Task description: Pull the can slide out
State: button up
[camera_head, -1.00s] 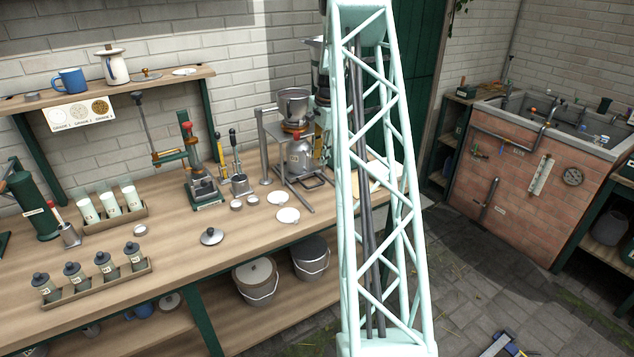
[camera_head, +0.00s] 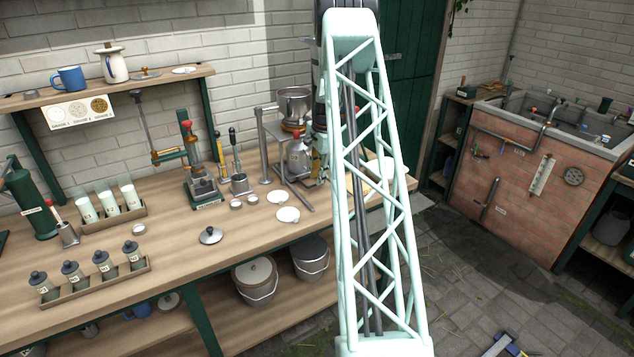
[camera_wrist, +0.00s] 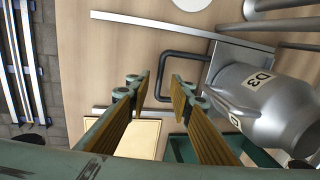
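A grey metal can (camera_wrist: 262,103) marked D3 lies across the right of the wrist view. It stands upright under the hopper frame in the head view (camera_head: 299,158). The can slide's black bent handle (camera_wrist: 182,54) sticks out left from the metal plate beside the can. My gripper (camera_wrist: 157,84) is open and empty, its two ribbed fingers pointing at the handle. In the picture the handle's outer bar lies between the fingertips; I cannot tell whether they are at its depth. In the head view my arm and wrist hide most of the handle.
A metal hopper (camera_head: 294,104) stands above the can. Straight metal rails (camera_wrist: 180,30) flank the slide. A cream plate (camera_wrist: 138,138) and a green-edged tray (camera_wrist: 182,149) lie close below the fingers. White discs (camera_head: 287,214) lie on the bench left of the stand.

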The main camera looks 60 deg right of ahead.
jog(key=shift+w+d+f, duration=0.1)
jog(key=shift+w+f, duration=0.1)
jog(key=shift+f, duration=1.1)
grip_shut()
